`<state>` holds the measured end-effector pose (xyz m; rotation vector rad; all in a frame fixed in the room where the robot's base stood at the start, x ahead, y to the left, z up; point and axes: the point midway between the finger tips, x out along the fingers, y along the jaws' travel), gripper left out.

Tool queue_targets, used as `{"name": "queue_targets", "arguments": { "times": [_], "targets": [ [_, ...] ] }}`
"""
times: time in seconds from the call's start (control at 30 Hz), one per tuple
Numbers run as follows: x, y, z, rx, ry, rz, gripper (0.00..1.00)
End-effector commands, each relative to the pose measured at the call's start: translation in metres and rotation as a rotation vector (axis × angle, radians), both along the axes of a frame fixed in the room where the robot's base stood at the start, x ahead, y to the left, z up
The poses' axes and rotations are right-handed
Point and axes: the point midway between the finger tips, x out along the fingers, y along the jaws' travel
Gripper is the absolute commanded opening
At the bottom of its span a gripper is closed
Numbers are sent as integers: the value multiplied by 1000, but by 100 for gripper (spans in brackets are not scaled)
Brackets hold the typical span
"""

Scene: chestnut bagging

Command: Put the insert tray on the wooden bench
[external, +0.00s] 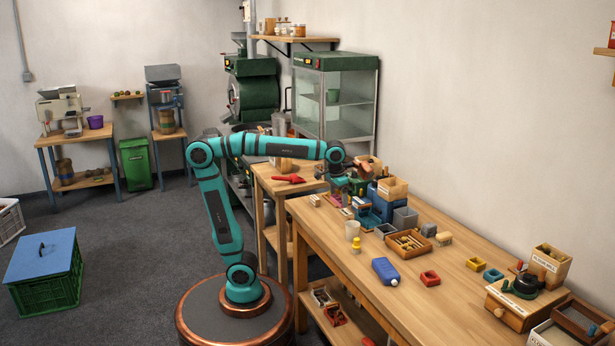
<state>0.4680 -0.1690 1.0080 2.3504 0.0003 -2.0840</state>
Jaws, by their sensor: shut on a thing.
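My gripper (357,184) is over the far end of the long wooden bench (452,283), small and partly hidden among the items there. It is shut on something. A tilted brown piece (369,164) shows right at my gripper; it may be the insert tray, but it is too small to be sure. A blue stand (368,217) is on the bench just below my gripper. A shallow wooden tray with compartments (408,244) lies on the bench nearer the camera, apart from my gripper.
A smaller wooden table (272,186) with a red scoop (289,179) adjoins the bench's far end.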

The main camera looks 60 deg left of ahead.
Motion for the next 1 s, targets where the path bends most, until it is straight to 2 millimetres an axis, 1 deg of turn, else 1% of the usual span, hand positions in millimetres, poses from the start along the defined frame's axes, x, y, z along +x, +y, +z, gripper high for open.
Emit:
{"name": "queue_targets", "arguments": {
  "times": [0.03, 0.2, 0.37, 0.5, 0.77, 1.0],
  "targets": [
    [10, -10, 5, 0, 1, -3, 68],
    [44, -45, 23, 0, 2, -4, 68],
    [73, -82, 36, 0, 2, -4, 68],
    [97, -115, 46, 0, 4, -4, 68],
    [136, -181, 57, 0, 4, -4, 68],
    [166, -247, 59, 2, 4, -3, 68]
  ]
}}
